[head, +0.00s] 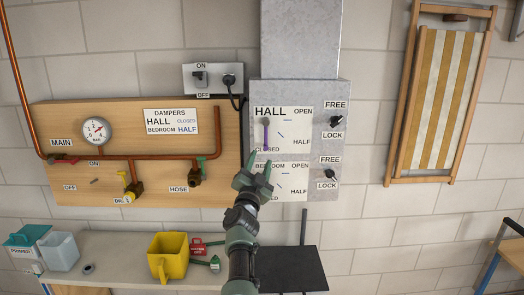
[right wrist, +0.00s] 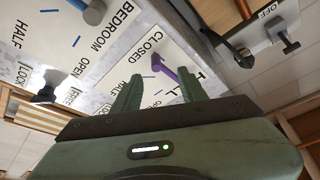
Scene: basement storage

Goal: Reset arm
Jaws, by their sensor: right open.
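My right gripper (head: 260,163) is open and empty in front of the grey damper box (head: 328,95), at the lower edge of the HALL panel. The HALL panel has a purple lever (head: 265,135) standing roughly upright above CLOSED. In the right wrist view, the two green fingers (right wrist: 160,88) point at the panel, and the purple lever (right wrist: 187,82) shows close to the right finger; I cannot tell whether they touch. A blue-ended lever (right wrist: 95,12) shows on the BEDROOM panel in the wrist view; my gripper covers part of that panel in the head view. My left gripper is out of view.
FREE/LOCK knobs (head: 336,121) sit right of the panels. A wooden board (head: 70,120) with a gauge (head: 95,131), copper pipes and valves is to the left. A yellow jug (head: 168,258) stands on the bench below. A folded striped chair (head: 440,90) hangs at right.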

